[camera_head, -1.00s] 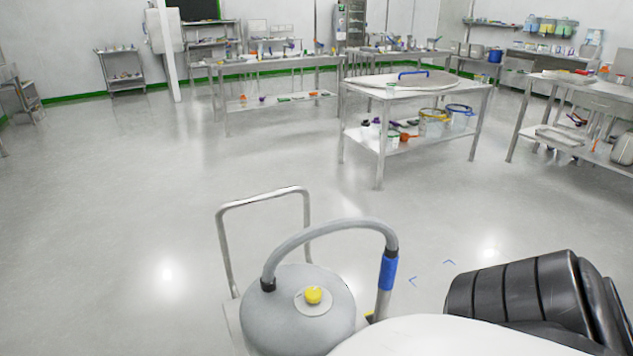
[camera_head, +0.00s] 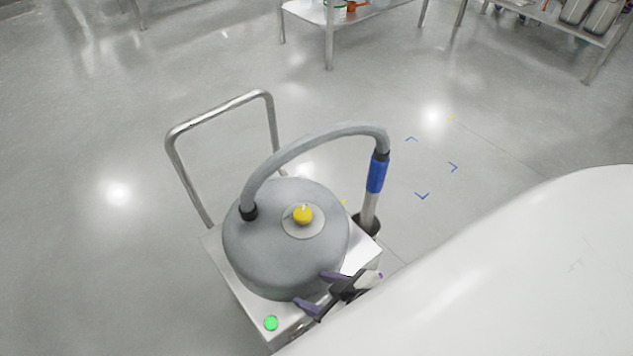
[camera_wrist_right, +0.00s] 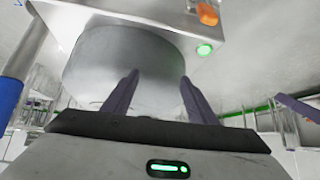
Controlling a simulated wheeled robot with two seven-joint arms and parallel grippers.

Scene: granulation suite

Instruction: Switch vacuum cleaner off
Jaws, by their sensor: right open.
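The vacuum cleaner (camera_head: 285,255) has a grey domed drum with a yellow knob (camera_head: 303,214), on a metal cart. A green light (camera_head: 271,323) is lit on the cart's near corner; the right wrist view also shows it (camera_wrist_right: 204,48). An orange part (camera_wrist_right: 207,14) sits beside it there; it is not visible in the head view. My right gripper (camera_head: 316,289) is open and empty, its dark purple fingers over the cart's near edge by the drum, apart from the light. In the wrist view its fingers (camera_wrist_right: 159,76) point toward the drum. A purple finger-like shape (camera_wrist_right: 298,107) resembles my left gripper.
A grey hose (camera_head: 320,137) arches from the drum to a blue-sleeved tube (camera_head: 377,173) on the cart's right side. A metal push handle (camera_head: 218,112) rises at the back left. Steel tables (camera_head: 329,45) stand far off. The floor around the cart is mostly clear.

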